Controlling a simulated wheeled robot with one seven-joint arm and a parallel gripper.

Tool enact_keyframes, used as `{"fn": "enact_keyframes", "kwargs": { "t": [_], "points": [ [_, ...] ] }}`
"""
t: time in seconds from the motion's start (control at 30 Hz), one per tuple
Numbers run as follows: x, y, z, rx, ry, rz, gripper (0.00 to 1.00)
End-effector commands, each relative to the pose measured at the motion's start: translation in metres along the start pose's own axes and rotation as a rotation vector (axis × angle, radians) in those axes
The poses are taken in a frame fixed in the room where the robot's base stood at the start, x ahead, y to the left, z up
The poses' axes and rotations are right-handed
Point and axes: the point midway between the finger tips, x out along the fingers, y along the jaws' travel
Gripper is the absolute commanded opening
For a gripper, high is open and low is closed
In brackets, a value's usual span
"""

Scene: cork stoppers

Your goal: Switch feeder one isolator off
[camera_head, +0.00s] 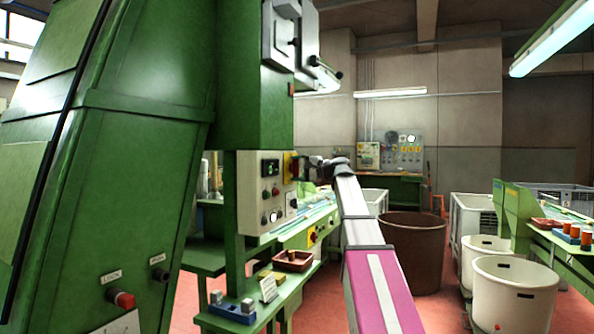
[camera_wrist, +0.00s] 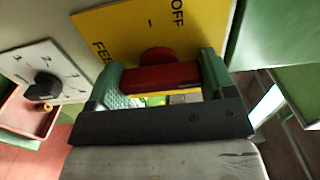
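The feeder isolator has a yellow plate (camera_wrist: 118,28) with "OFF" and part of a word starting "FEE" showing sideways. Its red handle (camera_wrist: 160,78) lies across the wrist picture. The isolator's yellow plate also shows on the grey panel (camera_head: 288,165) in the head view. My gripper (camera_wrist: 163,80) is at the handle, with one green finger at each end of the red bar. The fingers are wide apart; whether they touch the bar is unclear. In the head view my gripper (camera_head: 306,168) partly covers the isolator, so the handle's setting is hard to read.
A white plate with a black rotary knob (camera_wrist: 44,88) is beside the isolator. Below the panel is a green shelf with a brown tray (camera_head: 293,261) and a blue block (camera_head: 232,310). A large brown bin (camera_head: 418,250) and white tubs (camera_head: 515,295) stand to the right.

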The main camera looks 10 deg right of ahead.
Motion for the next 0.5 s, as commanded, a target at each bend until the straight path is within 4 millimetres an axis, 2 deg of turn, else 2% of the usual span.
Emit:
{"fn": "enact_keyframes", "kwargs": {
  "t": [0.27,0.5],
  "points": [
    [-0.0003,0.0005,0.0001,-0.015,0.0,0.002,0.53],
    [-0.0004,0.0007,0.0001,-0.112,0.0,0.002,0.53]
  ]
}}
